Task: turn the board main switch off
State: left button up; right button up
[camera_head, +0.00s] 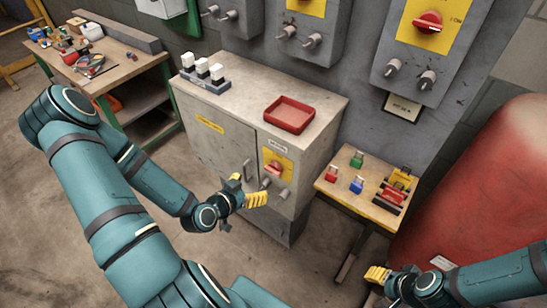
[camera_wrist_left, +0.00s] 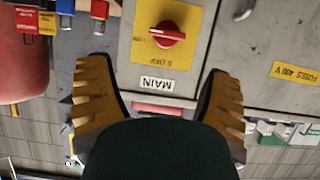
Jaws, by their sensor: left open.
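The main switch is a red rotary knob (camera_head: 274,168) on a yellow plate on the front of the grey cabinet (camera_head: 221,147). In the left wrist view, upside down, the knob (camera_wrist_left: 167,35) has its handle lying roughly sideways. Its white mark is at the left end, away from the OFF lettering. A MAIN label (camera_wrist_left: 157,83) sits beside the plate. My left gripper (camera_head: 248,189) is open and empty, in front of the cabinet, just left of and below the knob and apart from it. My right gripper (camera_head: 378,274) is low at the right; its finger opening is unclear.
A red tray (camera_head: 289,114) and white-topped parts (camera_head: 203,69) stand on the cabinet. Grey glands and a door handle (camera_head: 247,170) are close to the knob. A small table (camera_head: 340,183) with coloured padlocks stands right, near a red tank (camera_head: 470,180). A workbench (camera_head: 120,75) is at left.

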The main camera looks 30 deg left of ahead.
pick_arm(q)
jog(key=b, duration=0.9)
send_near(273, 168)
jog(key=w+f, duration=0.1)
jog(key=b+x, duration=0.3)
jog(key=b, duration=0.6)
jog(key=shift+w+d, duration=0.1)
jog(key=shift+d, duration=0.05)
jog(key=b+x, duration=0.2)
jog(key=x, duration=0.2)
jog(key=shift+w+r, duration=0.1)
jog(key=shift+w, duration=0.6)
jog(key=c, duration=0.9)
